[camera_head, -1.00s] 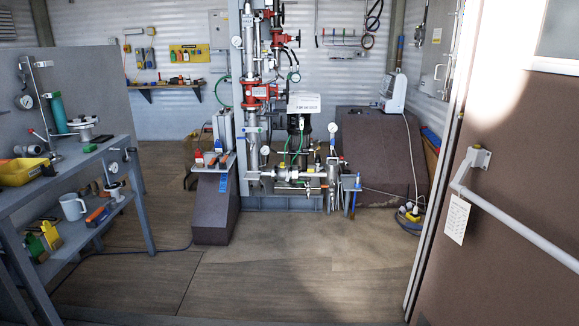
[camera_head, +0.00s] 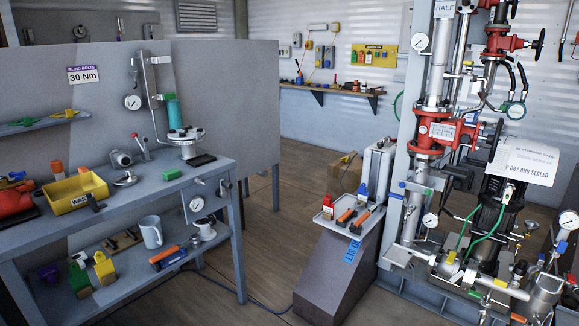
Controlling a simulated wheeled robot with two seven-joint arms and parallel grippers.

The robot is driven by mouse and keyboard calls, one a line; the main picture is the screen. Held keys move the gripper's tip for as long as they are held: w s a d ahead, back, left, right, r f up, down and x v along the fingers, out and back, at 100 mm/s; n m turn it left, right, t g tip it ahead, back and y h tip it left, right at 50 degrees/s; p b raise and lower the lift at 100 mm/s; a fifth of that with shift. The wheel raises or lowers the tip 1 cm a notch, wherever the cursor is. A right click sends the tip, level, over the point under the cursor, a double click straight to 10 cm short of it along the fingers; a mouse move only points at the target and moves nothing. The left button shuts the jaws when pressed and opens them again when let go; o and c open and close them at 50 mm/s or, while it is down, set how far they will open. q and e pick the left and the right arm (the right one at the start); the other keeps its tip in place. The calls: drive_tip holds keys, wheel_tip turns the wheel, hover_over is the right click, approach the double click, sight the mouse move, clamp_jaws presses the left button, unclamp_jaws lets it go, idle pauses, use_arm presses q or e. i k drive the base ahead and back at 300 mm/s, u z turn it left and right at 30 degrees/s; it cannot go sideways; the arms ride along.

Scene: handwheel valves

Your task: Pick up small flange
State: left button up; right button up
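Neither of my grippers is in view. On the grey workbench (camera_head: 150,196) at the left, a small round metal piece with a raised middle (camera_head: 126,180) lies on the top near the front edge; it looks like a small flange. A larger round metal flange-like part (camera_head: 186,134) sits higher, on a metal body at the bench's right end. I cannot tell for certain which of these is the small flange.
A mug (camera_head: 151,231) and tools fill the lower shelf. A sloped dark block with a tool tray (camera_head: 345,216) and the valve assembly (camera_head: 437,130) stand right. Floor between is open.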

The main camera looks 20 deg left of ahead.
sight(129, 179)
drive_tip(key=u, duration=1.05)
drive_tip(key=i, duration=1.45)
drive_tip(key=u, duration=1.4)
